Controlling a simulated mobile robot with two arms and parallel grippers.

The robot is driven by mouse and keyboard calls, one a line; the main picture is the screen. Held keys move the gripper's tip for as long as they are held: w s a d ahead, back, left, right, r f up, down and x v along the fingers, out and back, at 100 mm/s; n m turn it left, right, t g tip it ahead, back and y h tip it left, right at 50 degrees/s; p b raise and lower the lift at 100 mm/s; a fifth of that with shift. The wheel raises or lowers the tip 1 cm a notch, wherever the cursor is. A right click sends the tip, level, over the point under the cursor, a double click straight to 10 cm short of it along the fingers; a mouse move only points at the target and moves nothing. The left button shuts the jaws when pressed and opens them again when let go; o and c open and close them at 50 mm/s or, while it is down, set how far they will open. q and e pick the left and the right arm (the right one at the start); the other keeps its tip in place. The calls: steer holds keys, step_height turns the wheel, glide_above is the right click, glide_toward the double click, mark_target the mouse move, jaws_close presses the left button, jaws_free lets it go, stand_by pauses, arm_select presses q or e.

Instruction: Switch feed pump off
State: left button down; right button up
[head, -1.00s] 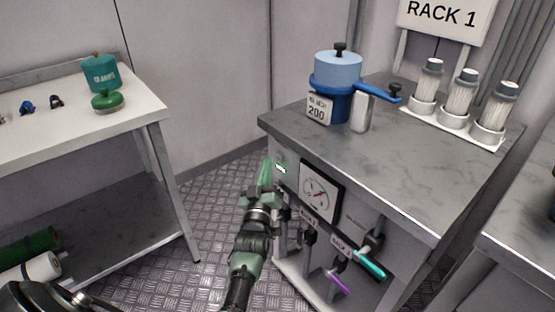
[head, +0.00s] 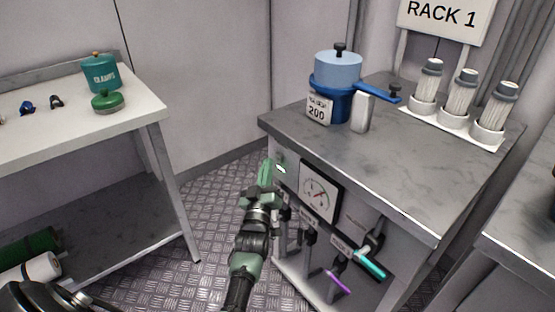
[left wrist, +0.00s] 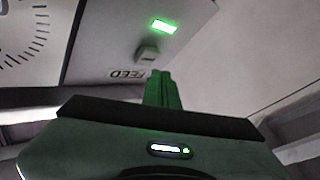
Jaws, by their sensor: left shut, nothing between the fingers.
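My left gripper (head: 268,166) is in front of the cabinet's upper left corner and hides the switch there. In the left wrist view its green fingers (left wrist: 159,73) are shut and empty, their tips close to the switch; I cannot tell whether they touch it. My right gripper is not in view.
A pressure gauge (head: 319,192) sits right of the gripper on the cabinet. Below it are valves with a teal handle (head: 369,264) and a purple one (head: 338,283). A blue strainer (head: 338,75) stands on the grey cabinet top (head: 400,170). A white table (head: 140,118) stands left.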

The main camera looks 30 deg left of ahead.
arm_select(q)
steer(key=shift+w, duration=0.1)
stand_by(0.5)
steer(key=shift+w+d, duration=0.2)
steer(key=shift+w, duration=0.1)
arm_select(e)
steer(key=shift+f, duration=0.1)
arm_select(q)
steer(key=shift+w+d, duration=0.2)
steer(key=shift+w, duration=0.25)
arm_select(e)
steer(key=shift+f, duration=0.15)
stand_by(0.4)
arm_select(q)
steer(key=shift+s+a+p, duration=0.35)
steer(key=shift+s+a, duration=0.05)
steer(key=shift+s, duration=0.45)
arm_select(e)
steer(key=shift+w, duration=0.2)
arm_select(q)
steer(key=shift+s, duration=0.1)
